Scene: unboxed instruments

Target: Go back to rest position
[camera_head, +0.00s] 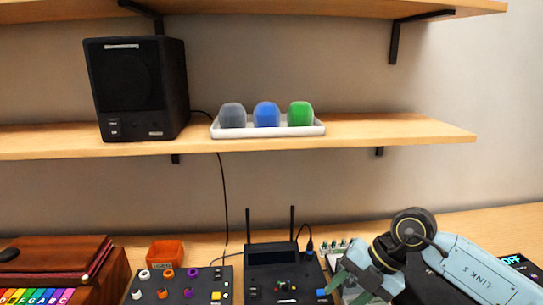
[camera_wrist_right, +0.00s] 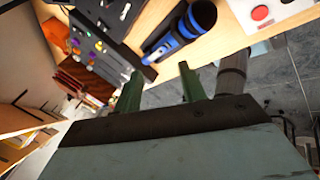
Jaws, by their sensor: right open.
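My right arm comes in from the lower right in the head view. Its gripper (camera_head: 352,284) is over the front right part of the desk, near the small devices. In the right wrist view the two green fingers of the gripper (camera_wrist_right: 160,86) stand apart with nothing between them. A black and blue microphone-like object (camera_wrist_right: 185,32) lies on the desk beyond the fingertips, apart from them. My left gripper is in neither view.
Above, a shelf (camera_head: 400,130) holds a speaker (camera_head: 135,90) and a white tray (camera_head: 265,131) with three coloured foam covers.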

